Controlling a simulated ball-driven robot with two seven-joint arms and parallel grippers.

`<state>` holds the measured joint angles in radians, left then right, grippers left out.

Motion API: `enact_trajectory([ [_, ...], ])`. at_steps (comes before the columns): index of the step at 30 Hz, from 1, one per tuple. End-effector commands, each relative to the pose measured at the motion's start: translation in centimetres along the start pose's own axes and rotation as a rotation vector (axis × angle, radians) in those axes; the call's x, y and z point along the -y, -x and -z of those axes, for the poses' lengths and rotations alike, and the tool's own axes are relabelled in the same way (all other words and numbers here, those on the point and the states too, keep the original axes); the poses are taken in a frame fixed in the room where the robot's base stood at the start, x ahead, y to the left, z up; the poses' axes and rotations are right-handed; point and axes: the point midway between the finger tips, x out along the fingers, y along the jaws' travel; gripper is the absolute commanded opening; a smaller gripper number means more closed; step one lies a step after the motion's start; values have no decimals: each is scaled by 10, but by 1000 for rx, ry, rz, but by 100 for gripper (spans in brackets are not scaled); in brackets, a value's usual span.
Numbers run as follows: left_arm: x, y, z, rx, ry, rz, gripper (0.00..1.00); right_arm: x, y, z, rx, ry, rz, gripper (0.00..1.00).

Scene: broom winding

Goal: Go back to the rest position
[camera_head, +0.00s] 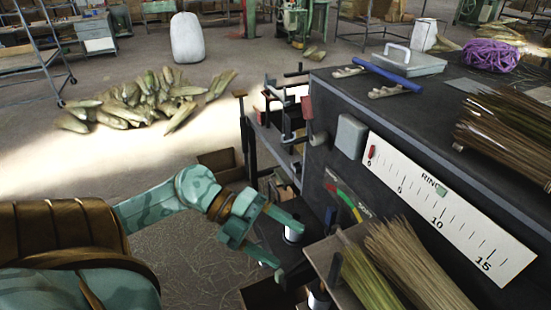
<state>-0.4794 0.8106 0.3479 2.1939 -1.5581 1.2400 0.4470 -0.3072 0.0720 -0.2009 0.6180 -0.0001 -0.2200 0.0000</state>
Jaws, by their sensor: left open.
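My left gripper (282,238) comes in from the left on a teal arm and is open, with its two fingers apart. Nothing shows gripped between them. It hangs in front of the dark machine (325,155), left of the straw bundles (400,265) at its front shelf. A small white-topped cylinder (294,232) shows right by the upper finger; I cannot tell if they touch. My right gripper is not in view.
The machine carries a white ring scale (440,215) and a coloured gauge (343,195). On its top lie a blue-handled tool (388,75), a lidded tray (410,62), purple twine (490,55) and broom straw (505,130). A pile of husks (140,100) lies on the open floor.

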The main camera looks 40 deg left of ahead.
Motion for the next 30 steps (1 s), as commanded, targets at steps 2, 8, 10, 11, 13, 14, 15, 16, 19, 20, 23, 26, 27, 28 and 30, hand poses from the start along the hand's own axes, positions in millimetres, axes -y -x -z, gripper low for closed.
enact_trajectory([
  [2, 0, 2, 1, -1, -1, 1, 75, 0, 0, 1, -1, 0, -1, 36],
  [8, 0, 2, 1, -1, -2, 1, 75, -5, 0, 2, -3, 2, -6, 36],
  [10, 0, 2, 1, -1, -2, 1, 75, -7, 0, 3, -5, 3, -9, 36],
  [11, 0, 2, 1, -1, -1, 1, 75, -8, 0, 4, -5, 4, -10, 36],
  [13, 0, 2, 1, -1, -1, 2, 75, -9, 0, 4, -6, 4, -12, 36],
  [14, 0, 2, 1, -1, -1, 2, 75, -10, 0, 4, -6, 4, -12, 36],
  [15, 0, 2, 1, -1, -2, 2, 75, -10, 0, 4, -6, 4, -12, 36],
  [16, 0, 2, 1, -1, -7, 2, 75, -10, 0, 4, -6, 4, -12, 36],
  [19, 8, 3, -8, 43, -67, 41, 75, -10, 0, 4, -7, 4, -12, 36],
  [20, 12, 5, -15, 69, -78, 75, 75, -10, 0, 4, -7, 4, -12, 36],
  [23, 5, 23, -74, 241, -8, 234, 75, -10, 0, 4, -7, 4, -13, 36],
  [26, -43, 48, -142, 474, 174, 381, 75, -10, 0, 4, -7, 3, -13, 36],
  [27, -71, 58, -165, 569, 255, 418, 75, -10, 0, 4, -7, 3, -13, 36],
  [28, -94, 64, -179, 637, 318, 439, 75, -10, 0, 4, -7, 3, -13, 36],
  [30, -153, 76, -203, 788, 462, 461, 75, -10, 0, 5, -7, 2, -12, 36],
])
